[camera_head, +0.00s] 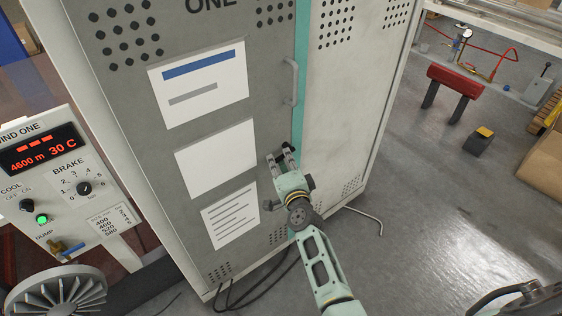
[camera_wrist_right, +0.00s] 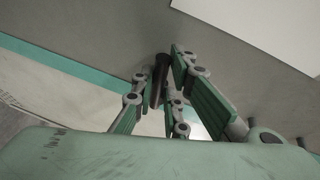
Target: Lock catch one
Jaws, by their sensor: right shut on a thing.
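Catch one (camera_wrist_right: 157,80) shows in the right wrist view as a short dark bar between my right gripper's fingers (camera_wrist_right: 163,84). In the head view my right gripper (camera_head: 283,157) is at the front of the grey cabinet door (camera_head: 262,75), beside the teal edge strip (camera_head: 301,75) and below the door's pull handle (camera_head: 291,82). It is shut on the catch. In the head view the fingers mostly hide the catch, and I cannot tell which way it is turned. My left gripper is not in view.
A control panel (camera_head: 50,190) with a red display, a brake knob and a green light stands at the left. A spoked reel (camera_head: 62,295) is below it. Cables lie at the cabinet's foot. The floor (camera_head: 440,210) to the right is mostly clear.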

